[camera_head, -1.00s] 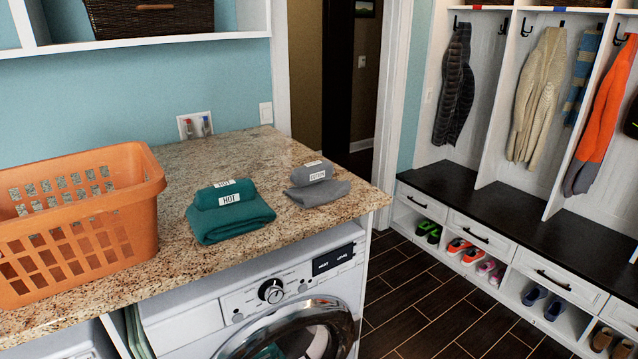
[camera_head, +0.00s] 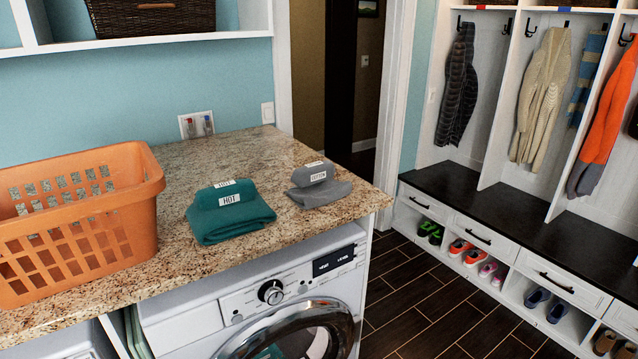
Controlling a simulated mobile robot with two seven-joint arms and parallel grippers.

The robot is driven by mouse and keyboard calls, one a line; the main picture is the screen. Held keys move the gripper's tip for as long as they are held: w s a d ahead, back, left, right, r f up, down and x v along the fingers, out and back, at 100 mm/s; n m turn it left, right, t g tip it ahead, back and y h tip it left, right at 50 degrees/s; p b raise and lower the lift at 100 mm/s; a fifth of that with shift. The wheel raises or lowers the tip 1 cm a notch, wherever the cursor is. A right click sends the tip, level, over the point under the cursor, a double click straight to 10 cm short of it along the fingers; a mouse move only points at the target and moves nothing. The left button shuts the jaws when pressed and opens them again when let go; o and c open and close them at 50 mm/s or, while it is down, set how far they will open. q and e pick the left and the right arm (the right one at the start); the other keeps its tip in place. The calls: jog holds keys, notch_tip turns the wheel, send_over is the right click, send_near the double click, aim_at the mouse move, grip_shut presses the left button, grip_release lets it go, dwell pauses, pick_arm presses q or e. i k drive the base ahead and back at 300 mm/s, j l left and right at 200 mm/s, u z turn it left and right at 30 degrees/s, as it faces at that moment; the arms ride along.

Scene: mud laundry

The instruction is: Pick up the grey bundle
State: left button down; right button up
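The grey bundle (camera_head: 320,190) is a small folded cloth with a rolled piece on top and a white label reading "COTTON". It lies on the granite counter (camera_head: 272,158) near its right end. A teal bundle (camera_head: 230,217) with a "HOT" label lies to its left, a short gap apart. Neither of my grippers shows in the head view.
An orange laundry basket (camera_head: 80,225) stands on the counter's left part. A front-loading washer (camera_head: 280,310) is under the counter. A bench (camera_head: 480,199) with hooks, coats and shoes is at the right. The dark tiled floor (camera_head: 425,300) between is clear.

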aim_at(315, 186)
jog(key=i+l, duration=2.55)
jog(key=i+l+u, duration=0.1)
jog(key=u, duration=0.4)
jog(key=l+u, duration=0.1)
jog(key=u, duration=0.4)
jog(key=i+l+u, duration=0.1)
jog(key=u, duration=0.4)
